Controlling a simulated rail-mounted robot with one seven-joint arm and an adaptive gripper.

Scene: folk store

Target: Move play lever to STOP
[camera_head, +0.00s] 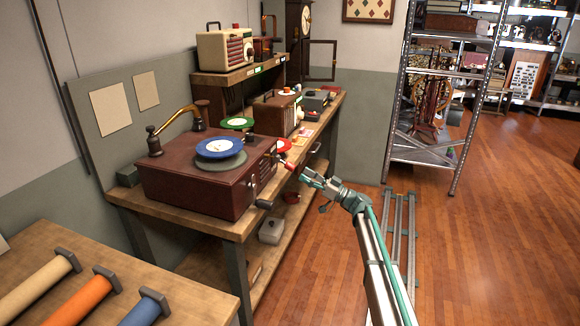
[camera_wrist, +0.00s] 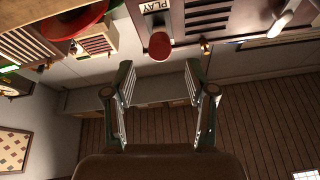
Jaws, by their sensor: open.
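The dark red record player box (camera_head: 190,186) stands on the workbench with a blue disc (camera_head: 219,147) on its turntable. The play lever shows in the wrist view as a round red knob (camera_wrist: 160,46), just below a white label reading PLAY (camera_wrist: 155,5). In the head view a small red knob (camera_head: 290,166) shows at the box's right side, just left of my gripper (camera_head: 306,173). In the wrist view my gripper (camera_wrist: 160,74) is open and empty, its fingers on either side of the knob's line and apart from it. No STOP label can be made out.
A dark crank handle (camera_head: 264,204) sticks out low at the box's right side. Radios and more discs stand farther back on the workbench (camera_head: 310,135). Rolls lie on a front table (camera_head: 180,285). A metal shelf (camera_head: 420,160) stands behind.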

